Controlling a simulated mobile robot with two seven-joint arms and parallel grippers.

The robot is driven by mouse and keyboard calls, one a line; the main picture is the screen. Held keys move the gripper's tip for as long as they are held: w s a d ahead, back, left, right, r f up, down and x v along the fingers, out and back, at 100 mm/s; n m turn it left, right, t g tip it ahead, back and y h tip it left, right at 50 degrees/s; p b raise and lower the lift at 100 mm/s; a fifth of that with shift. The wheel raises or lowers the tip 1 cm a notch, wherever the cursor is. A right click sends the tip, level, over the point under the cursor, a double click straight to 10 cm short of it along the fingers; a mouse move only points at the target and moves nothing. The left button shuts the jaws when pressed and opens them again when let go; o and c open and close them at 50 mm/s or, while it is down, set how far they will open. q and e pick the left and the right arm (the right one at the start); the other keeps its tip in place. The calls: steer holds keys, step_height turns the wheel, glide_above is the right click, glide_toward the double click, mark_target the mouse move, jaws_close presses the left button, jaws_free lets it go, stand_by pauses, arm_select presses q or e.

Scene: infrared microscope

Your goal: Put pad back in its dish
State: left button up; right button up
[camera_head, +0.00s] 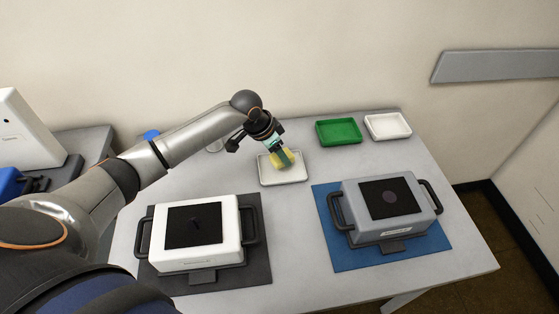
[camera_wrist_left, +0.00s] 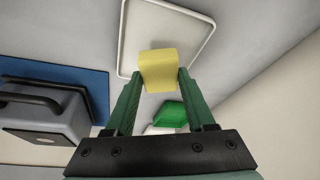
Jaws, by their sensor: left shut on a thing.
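A yellow pad (camera_wrist_left: 158,68) is held between the green fingers of my left gripper (camera_wrist_left: 158,78). In the head view the same left gripper (camera_head: 283,158) and the yellow pad (camera_head: 278,160) are over a shallow off-white dish (camera_head: 284,182) at the middle back of the table. In the left wrist view the dish (camera_wrist_left: 202,42) lies beyond the pad, with its rim around the pad's far end. I cannot tell whether the pad touches the dish floor. My right gripper is not in view.
A green tray (camera_head: 338,132) and a white tray (camera_head: 387,125) stand at the back right. A white device (camera_head: 200,260) sits on a dark mat (camera_head: 258,270) at front left. A grey device (camera_head: 385,233) sits on a blue mat (camera_head: 345,264) at right. Bare table (camera_head: 290,225) separates the mats.

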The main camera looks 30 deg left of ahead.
mark_target(277, 158)
arm_select(q)
step_height(277, 158, down, 3)
steer(key=shift+r, duration=0.15)
steer(key=shift+s, duration=0.1)
steer(key=o, duration=1.3)
steer(key=p+v, duration=0.1)
steer(key=v, duration=1.1)
steer(key=shift+a+p, duration=0.1)
steer(key=shift+p, duration=0.2)
